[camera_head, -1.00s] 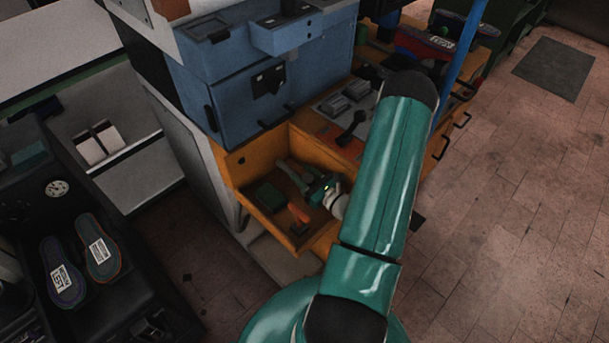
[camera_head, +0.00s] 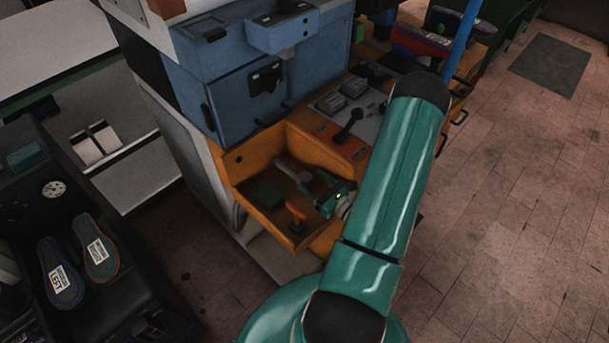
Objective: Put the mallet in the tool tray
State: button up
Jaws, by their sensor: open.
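The tool tray (camera_head: 240,196) is an open orange-brown tray below the blue machine front, at the middle of the head view. A pale grey, elongated tool, which looks like the mallet (camera_head: 291,169), lies inside it near the back wall. Its far end runs toward my gripper, and I cannot tell whether they touch. My gripper (camera_head: 314,191) is teal and dark, reaching over the tray's right part from the right. It is open and small in view, so the gap between its fingers is unclear.
A green block (camera_head: 266,193) and an orange-handled tool (camera_head: 296,212) also lie in the tray. A panel with a black lever (camera_head: 349,126) stands behind it. Two insoles (camera_head: 97,252) lie on a dark bench at left.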

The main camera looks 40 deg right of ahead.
jog(key=s, duration=0.6)
jog(key=shift+s+d, duration=0.1)
jog(key=shift+s, duration=0.3)
jog(key=w+a+r+n+g+y, duration=0.4)
jog(key=a+r+n+y, duration=0.2)
jog(key=a+r+n, duration=0.1)
jog(key=w+a+r+n+g+y, duration=0.3)
jog(key=a+r+n+g+y, duration=0.15)
jog(key=a+r+n, duration=0.2)
jog(key=s+a+r+n+g+h, duration=0.1)
jog(key=s+a+r+n+g, duration=0.1)
jog(key=a+r+n+g, duration=0.25)
jog(key=s+a+r+n+g, duration=0.1)
jog(key=a+r+n+g, duration=0.1)
jog(key=a+n+g, duration=0.35)
jog(key=s+a+r+n+t+h, duration=0.2)
jog(key=r+n+t+h, duration=0.1)
jog(key=r+n+h, duration=0.2)
jog(key=s+a+r+n+t+h, duration=0.1)
jog(key=a+r+n+t+h, duration=0.1)
jog(key=r+n+h, duration=0.3)
notch_tip(320, 180, up, 4)
jog(key=shift+s+a+n+t, duration=0.4)
jog(key=shift+n+t, duration=0.15)
jog(key=shift+n, duration=0.5)
